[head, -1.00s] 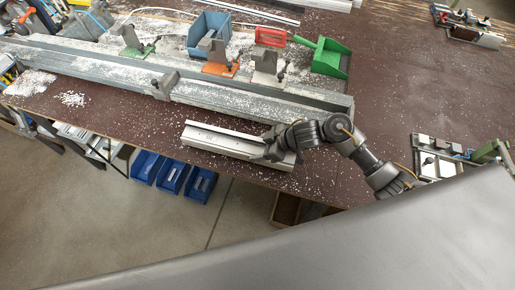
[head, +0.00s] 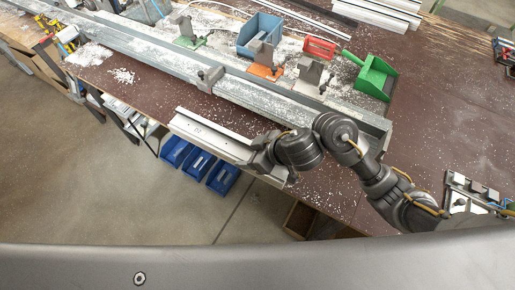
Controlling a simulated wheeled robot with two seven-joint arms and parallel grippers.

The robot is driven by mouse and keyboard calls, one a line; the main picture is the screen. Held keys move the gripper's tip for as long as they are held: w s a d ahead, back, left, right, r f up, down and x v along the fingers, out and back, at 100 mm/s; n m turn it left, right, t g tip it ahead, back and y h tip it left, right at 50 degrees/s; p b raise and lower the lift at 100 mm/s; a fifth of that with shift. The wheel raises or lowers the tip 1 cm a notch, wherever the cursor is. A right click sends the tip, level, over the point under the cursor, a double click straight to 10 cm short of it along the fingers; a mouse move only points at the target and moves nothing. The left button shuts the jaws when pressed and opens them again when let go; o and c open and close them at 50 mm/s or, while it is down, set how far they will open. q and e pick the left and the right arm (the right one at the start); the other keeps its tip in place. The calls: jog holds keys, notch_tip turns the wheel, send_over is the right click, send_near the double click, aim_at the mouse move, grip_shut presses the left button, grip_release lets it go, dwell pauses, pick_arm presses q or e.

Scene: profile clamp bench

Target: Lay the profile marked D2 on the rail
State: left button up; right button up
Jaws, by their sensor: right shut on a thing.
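A pale aluminium profile (head: 217,136) lies across the bench's front edge in the head view. A small mark shows on its top, too small to read with certainty. My right gripper (head: 262,160) is shut on the profile towards its right end and hides part of it. I cannot tell how far the profile is above the bench. The long grey metal rail (head: 290,105) runs behind it from upper left to right, dusted with white chips. The profile is apart from the rail, on its front side. My left gripper is out of view.
A grey clamp (head: 210,79) stands on the rail. Behind are an orange-based clamp (head: 265,71), a blue bin (head: 259,34), a red tray (head: 320,47) and a green dustpan (head: 376,76). Blue bins (head: 198,165) sit below the bench edge.

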jog(key=shift+a, duration=0.1)
jog(key=shift+s+a+r, duration=0.2)
jog(key=shift+s, duration=0.1)
jog(key=shift+s+a+r, duration=0.5)
jog(key=shift+s+r, duration=0.05)
jog(key=shift+s, duration=0.1)
jog(key=shift+s+d+r+n+b, duration=0.15)
jog(key=shift+d+b, duration=0.2)
jog(key=shift+d, duration=0.3)
jog(key=shift+s+d+n+b, duration=0.15)
jog(key=shift+d+b, duration=0.15)
jog(key=shift+d, duration=0.3)
pick_arm(q)
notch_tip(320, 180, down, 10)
jog(key=b, duration=0.8)
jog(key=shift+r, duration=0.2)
pick_arm(e)
jog(key=w+d, duration=0.2)
jog(key=d, duration=0.9)
jog(key=w+d+r+m, duration=0.1)
jog(key=w+d, duration=0.2)
jog(key=d, duration=0.8)
jog(key=shift+m+t+h, duration=0.3)
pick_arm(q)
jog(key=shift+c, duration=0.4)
